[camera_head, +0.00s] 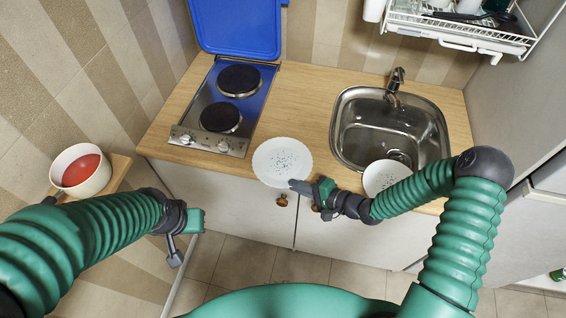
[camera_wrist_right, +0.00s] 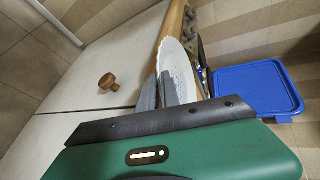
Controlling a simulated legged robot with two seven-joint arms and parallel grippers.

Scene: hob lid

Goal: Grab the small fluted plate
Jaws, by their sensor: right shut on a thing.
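A white fluted plate (camera_head: 281,160) with a speckled centre is at the front edge of the wooden worktop, right of the hob. My right gripper (camera_head: 301,186) is shut on the plate's near rim. In the right wrist view the plate (camera_wrist_right: 177,68) shows nearly edge-on, with its rim between the gripper's two grey fingers (camera_wrist_right: 163,90). I cannot tell whether the plate touches the worktop. My left gripper (camera_head: 183,240) hangs empty in front of the cabinet, far left of the plate; its finger opening is unclear.
A second white plate (camera_head: 385,175) lies at the sink's front edge, partly behind my right arm. The sink (camera_head: 352,125) is empty. The hob (camera_head: 208,130) has its blue lid (camera_head: 236,28) raised. A dish rack (camera_head: 460,32) hangs above right.

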